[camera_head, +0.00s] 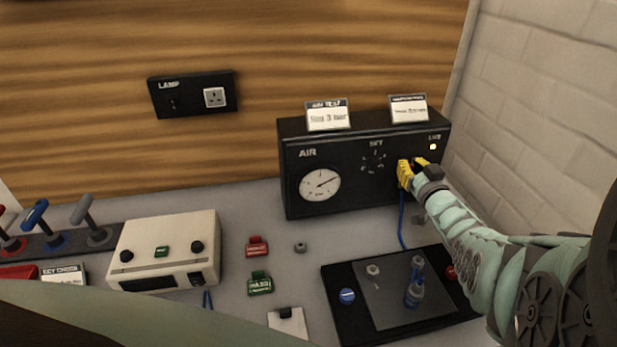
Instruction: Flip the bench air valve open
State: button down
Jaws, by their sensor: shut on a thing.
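The black air panel (340,188) stands at the back of the bench, marked AIR, with a round white gauge (320,186) and a dial (374,161) marked SET. A small lit lamp (433,147) shows at its upper right. My gripper (407,174), with yellow fingers, is at the right part of the panel face, below the lamp. It is shut on what seems to be the air valve, which the fingers hide. I cannot tell the valve's position. A blue hose (402,226) hangs down just below my gripper.
A black tray (343,322) with a grey plate and small fittings lies in front of the panel. A cream box (165,246), red tag (257,246) and green tag (260,283) are to its left. Levers (90,222) stand far left. A brick wall (550,110) bounds the right.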

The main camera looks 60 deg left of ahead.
jog(key=shift+s+f, duration=0.1)
jog(key=c, duration=1)
grip_release()
jog(key=shift+a, duration=0.1)
jog(key=shift+o, duration=0.2)
jog(key=v, duration=1.2)
